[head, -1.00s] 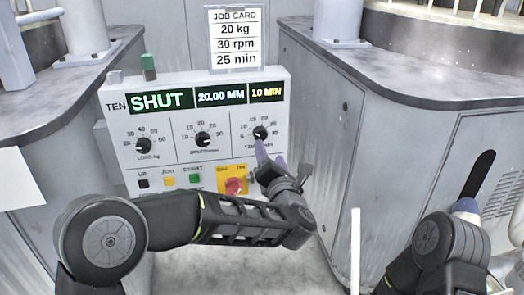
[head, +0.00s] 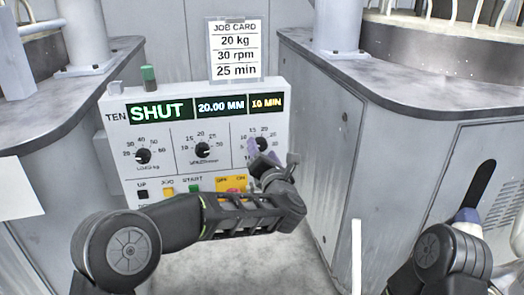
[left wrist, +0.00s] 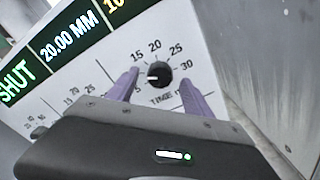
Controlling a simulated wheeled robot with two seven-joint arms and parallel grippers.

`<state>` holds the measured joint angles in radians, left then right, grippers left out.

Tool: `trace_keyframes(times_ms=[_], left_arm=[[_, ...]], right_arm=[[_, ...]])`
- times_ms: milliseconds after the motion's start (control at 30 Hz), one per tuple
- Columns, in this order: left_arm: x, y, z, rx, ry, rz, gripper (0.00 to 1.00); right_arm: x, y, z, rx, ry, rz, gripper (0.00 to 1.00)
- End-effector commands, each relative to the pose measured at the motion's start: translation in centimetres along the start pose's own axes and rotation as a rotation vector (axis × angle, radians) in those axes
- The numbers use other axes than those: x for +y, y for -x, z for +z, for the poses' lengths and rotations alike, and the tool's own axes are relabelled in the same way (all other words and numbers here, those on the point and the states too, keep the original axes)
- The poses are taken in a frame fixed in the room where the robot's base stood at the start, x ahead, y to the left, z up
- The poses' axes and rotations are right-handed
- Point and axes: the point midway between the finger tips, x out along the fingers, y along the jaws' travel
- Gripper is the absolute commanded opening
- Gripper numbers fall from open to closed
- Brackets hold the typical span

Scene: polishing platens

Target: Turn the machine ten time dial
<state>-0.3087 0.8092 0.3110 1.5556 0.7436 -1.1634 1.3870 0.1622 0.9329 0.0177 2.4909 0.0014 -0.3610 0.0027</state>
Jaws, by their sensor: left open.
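The grey control panel (head: 118,150) of machine TEN faces me. Its time dial (head: 262,145) is a black knob at the right of the dial row, partly hidden by my gripper in the head view. My left gripper (head: 264,154) is open in front of it. In the left wrist view the time dial (left wrist: 158,74) lies between the two purple fingertips, with visible gaps on both sides. Its white mark points left, toward the low end of the scale. The time display (head: 266,103) reads 10 MIN. My right arm shows at the lower right; its jaws are unclear.
The load dial (head: 143,156) and speed dial (head: 203,150) are to the left. Below are buttons and a red switch on a yellow plate (head: 222,183), partly behind my gripper. A job card (head: 236,48) above reads 20 kg, 30 rpm, 25 min. A cabinet wall (head: 325,150) stands close right.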

Motion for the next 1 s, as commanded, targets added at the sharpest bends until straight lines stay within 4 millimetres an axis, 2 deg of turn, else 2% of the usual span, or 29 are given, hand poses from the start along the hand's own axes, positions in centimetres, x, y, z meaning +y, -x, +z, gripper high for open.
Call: trace_keyframes(times_ms=[133, 400, 1000], left_arm=[[-0.01, -1.04, -0.03, 0.0, -0.001, 0.0, 0.59], [0.01, -1.12, 0.0, -0.001, -0.002, 0.0, 0.58], [-0.01, -1.09, 0.01, -0.001, -0.002, -0.001, 0.09]], right_arm=[[0.04, -0.04, -0.03, 0.001, 0.0, 0.0, 0.36], [0.03, -0.03, -0.03, 0.001, 0.0, 0.0, 0.36], [0.02, -0.03, -0.02, 0.0, 0.0, 0.0, 0.36]])
